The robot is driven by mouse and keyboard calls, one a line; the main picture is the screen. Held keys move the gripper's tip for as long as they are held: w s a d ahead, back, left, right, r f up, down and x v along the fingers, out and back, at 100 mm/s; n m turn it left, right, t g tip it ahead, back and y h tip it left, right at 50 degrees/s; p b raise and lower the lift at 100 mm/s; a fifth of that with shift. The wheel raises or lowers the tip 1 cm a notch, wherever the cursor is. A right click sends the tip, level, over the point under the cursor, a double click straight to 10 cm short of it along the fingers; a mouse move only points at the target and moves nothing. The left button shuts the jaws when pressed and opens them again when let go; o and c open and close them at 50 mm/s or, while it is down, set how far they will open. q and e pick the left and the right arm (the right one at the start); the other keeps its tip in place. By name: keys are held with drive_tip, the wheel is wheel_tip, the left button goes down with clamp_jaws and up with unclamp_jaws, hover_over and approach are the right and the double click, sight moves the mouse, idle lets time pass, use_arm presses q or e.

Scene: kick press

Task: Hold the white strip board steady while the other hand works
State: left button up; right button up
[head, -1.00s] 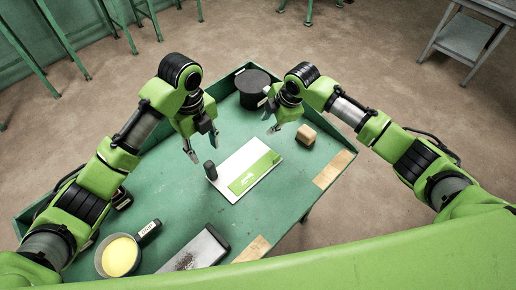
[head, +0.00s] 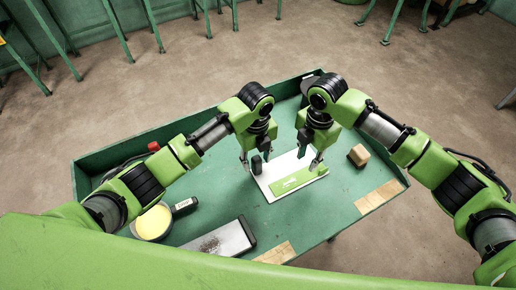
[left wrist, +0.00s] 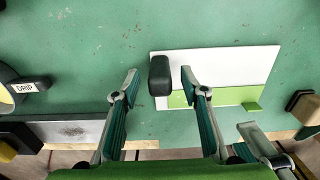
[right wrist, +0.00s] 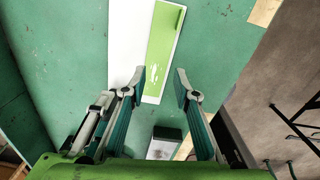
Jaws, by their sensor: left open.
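The white strip board (head: 268,184) lies flat on the green table, with a green strip (head: 297,181) along its near side. A black upright block (head: 257,164) stands at the board's left end. My left gripper (head: 254,161) is open above that end. In the left wrist view the block (left wrist: 160,76) shows between its fingers, with a gap on both sides. My right gripper (head: 309,160) is open over the board's right part. In the right wrist view the green strip (right wrist: 163,45) shows between its fingertips; I cannot tell whether they touch it.
A wooden block (head: 357,155) sits right of the board. Pale wood pieces (head: 378,197) lie along the near edge.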

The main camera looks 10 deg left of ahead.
sight(265, 174)
use_arm(q)
drive_tip(key=shift+f, duration=2.25)
clamp_jaws()
use_arm(e)
drive_tip(key=o, duration=0.4)
